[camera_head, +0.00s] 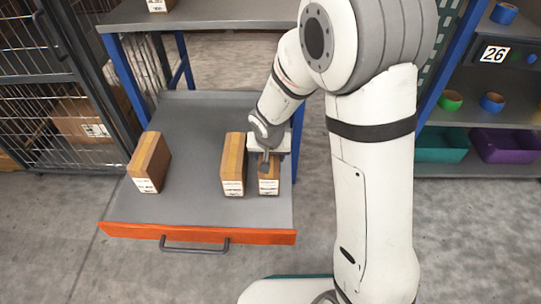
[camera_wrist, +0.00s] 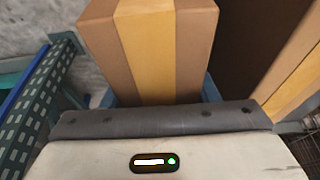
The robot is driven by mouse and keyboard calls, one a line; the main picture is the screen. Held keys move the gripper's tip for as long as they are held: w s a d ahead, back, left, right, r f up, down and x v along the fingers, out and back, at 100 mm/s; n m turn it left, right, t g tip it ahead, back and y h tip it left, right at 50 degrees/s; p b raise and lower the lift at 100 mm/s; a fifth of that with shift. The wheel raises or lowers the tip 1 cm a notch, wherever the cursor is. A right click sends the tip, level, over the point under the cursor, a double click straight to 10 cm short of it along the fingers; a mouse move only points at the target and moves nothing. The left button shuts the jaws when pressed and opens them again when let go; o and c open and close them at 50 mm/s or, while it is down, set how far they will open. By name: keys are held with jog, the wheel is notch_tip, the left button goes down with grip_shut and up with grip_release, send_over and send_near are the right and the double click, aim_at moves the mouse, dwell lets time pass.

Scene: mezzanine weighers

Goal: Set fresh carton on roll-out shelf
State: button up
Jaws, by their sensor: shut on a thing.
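My gripper (camera_head: 266,158) is shut on a brown carton (camera_head: 269,184) with a white label, at the right side of the roll-out shelf (camera_head: 190,200). In the wrist view the held carton (camera_wrist: 150,45) shows a yellow tape band. The carton looks upright at the shelf surface; I cannot tell if it touches it. A second taped carton (camera_head: 233,165) stands just left of it with a narrow gap. A third carton (camera_head: 149,163) stands at the shelf's left side. The shelf is pulled out, with an orange front edge and a grey handle (camera_head: 195,246). My arm hides part of the shelf's right side.
A wire cage (camera_head: 50,130) stands at the left. An upper shelf (camera_head: 200,14) holds another carton (camera_head: 160,5). At the right, a rack holds tape rolls, a teal bin (camera_head: 442,146) and a purple bin (camera_head: 502,147). The shelf between the left and middle cartons is clear.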

jog(key=shift+f, duration=0.15)
jog(key=o, duration=1.3)
jog(key=p+v, duration=0.5)
jog(key=v, duration=0.7)
jog(key=shift+r, duration=0.2)
jog(key=s+d+r+g, duration=0.1)
jog(key=s+d+r, duration=0.3)
jog(key=s+d, duration=0.3)
jog(key=s+d+r+g, duration=0.1)
jog(key=s+d+r, duration=0.3)
jog(key=s+d, duration=0.4)
jog(key=shift+s, duration=0.55)
